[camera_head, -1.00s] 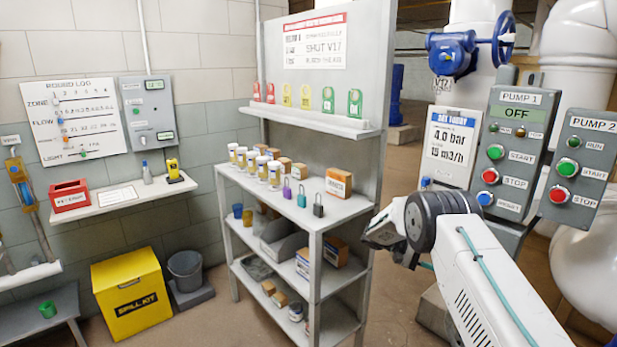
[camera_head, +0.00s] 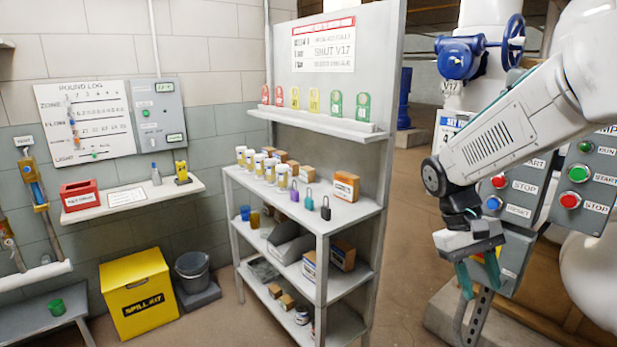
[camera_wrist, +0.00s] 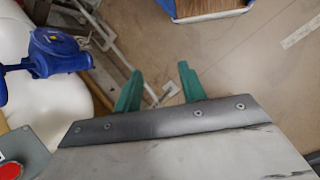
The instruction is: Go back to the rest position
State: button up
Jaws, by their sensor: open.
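My gripper (camera_head: 477,277) hangs at the right in the head view, in front of the pump control panels, with its green fingers pointing down. It is open and empty. In the wrist view its two green fingertips (camera_wrist: 155,78) stand apart with only floor and pipework beyond them. My white arm covers part of the PUMP 1 panel (camera_head: 505,262) and part of the PUMP 2 panel (camera_head: 578,190).
A grey shelf unit (camera_head: 312,222) with padlocks, cups and boxes stands left of my gripper. The blue valve V17 (camera_head: 462,58) is behind my arm; blue valve parts show in the wrist view (camera_wrist: 55,55). A yellow spill kit (camera_head: 140,292) stands left. Floor between shelf and panels is clear.

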jog(key=s+a+r+t+y, duration=0.1)
jog(key=s+a+r+t, duration=0.1)
jog(key=s, duration=0.8)
jog(key=s+a+r+t+y, duration=0.2)
jog(key=s+a+r+t, duration=0.1)
jog(key=s, duration=0.7)
jog(key=shift+r+m+t, duration=0.3)
jog(key=shift+r+t, duration=0.1)
